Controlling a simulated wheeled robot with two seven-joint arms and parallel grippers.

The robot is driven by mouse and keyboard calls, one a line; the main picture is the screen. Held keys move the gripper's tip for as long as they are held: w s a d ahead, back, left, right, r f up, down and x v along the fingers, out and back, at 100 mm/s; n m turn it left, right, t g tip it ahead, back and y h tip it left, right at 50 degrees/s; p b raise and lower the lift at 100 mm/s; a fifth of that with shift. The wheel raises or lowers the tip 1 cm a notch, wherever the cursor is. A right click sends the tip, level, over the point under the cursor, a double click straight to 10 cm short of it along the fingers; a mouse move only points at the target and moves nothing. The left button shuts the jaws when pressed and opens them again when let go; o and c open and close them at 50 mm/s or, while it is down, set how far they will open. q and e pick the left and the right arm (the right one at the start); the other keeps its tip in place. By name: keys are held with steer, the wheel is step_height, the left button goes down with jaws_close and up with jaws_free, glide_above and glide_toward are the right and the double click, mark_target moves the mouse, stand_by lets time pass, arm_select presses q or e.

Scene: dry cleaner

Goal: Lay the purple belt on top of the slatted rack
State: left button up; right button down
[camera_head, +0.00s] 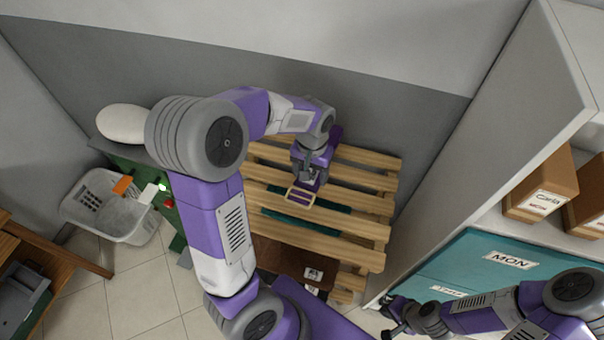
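The slatted rack (360,232) of pale wooden slats stands against the grey wall in the middle. The purple belt (322,184) is over its slats, with a gold-coloured buckle (300,197) at the near end. A purple part also shows behind the wrist. My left gripper (308,176) points down at the belt from above. Its wrist and the belt hide the fingertips, so its grip and any gap between belt and slats cannot be told. My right gripper (389,315) is open and empty at the lower right, in front of the teal box, away from the belt.
A teal cloth-like strip (275,215) shows between the slats. A white basket (105,212) and a green unit (130,179) with a white rounded object (124,124) stand left. A white shelf panel (490,140), cardboard boxes (542,188) and a teal box (468,262) bound the right.

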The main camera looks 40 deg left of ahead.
arm_select(q)
steer(key=shift+s+a+f+n, duration=0.1)
steer(key=shift+s+a+n, duration=0.3)
steer(key=shift+s, duration=0.3)
step_height(320, 180, down, 6)
steer(key=shift+w+r, duration=0.1)
steer(key=shift+w, duration=0.05)
step_height(320, 180, down, 4)
steer(key=shift+b, duration=0.3)
steer(key=shift+f, duration=0.2)
steer(key=o, duration=1.1)
steer(key=shift+r, duration=0.1)
steer(key=shift+r, duration=0.1)
